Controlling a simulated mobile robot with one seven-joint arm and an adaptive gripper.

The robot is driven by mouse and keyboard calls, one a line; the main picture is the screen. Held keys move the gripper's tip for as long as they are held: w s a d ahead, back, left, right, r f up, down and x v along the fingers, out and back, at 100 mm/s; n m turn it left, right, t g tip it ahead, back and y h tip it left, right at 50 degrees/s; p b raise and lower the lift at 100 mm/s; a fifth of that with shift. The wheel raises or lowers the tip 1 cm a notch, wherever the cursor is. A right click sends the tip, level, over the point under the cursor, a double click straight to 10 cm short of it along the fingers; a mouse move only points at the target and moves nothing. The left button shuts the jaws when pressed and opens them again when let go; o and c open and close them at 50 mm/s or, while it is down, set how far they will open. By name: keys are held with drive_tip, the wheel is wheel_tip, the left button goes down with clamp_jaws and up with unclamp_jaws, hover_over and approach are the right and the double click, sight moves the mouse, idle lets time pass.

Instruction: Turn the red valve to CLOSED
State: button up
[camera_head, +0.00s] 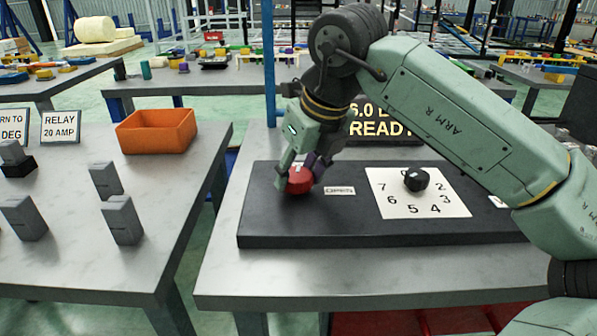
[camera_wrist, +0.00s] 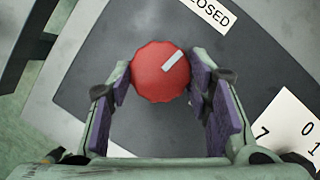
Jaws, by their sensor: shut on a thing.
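The red valve (camera_head: 299,181) is a round knob with a scalloped edge on the dark panel (camera_head: 270,228). In the wrist view the valve (camera_wrist: 160,72) has a pale pointer mark running toward the upper right, roughly toward the CLOSED label (camera_wrist: 208,14). My gripper (camera_head: 301,178) reaches down over the valve, one finger on each side, and is shut on it. In the wrist view the purple finger pads (camera_wrist: 163,90) flank the knob. The OPEN label (camera_head: 339,190) lies right of the valve in the head view. The CLOSED label is hidden there.
A white numbered dial plate (camera_head: 391,205) with a black knob (camera_head: 416,179) is right of the valve. A READY display (camera_head: 382,122) stands behind the panel. An orange bin (camera_head: 157,131) and several grey blocks (camera_head: 122,219) are on the left table.

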drive_tip(key=shift+n+y, duration=0.3)
drive_tip(key=shift+n, duration=0.6)
drive_tip(key=shift+c, duration=0.2)
drive_tip(key=shift+o, duration=0.2)
drive_tip(key=shift+g, duration=0.3)
drive_tip(key=o, duration=1.1)
drive_tip(key=shift+o, duration=0.2)
drive_tip(key=v, duration=1.2)
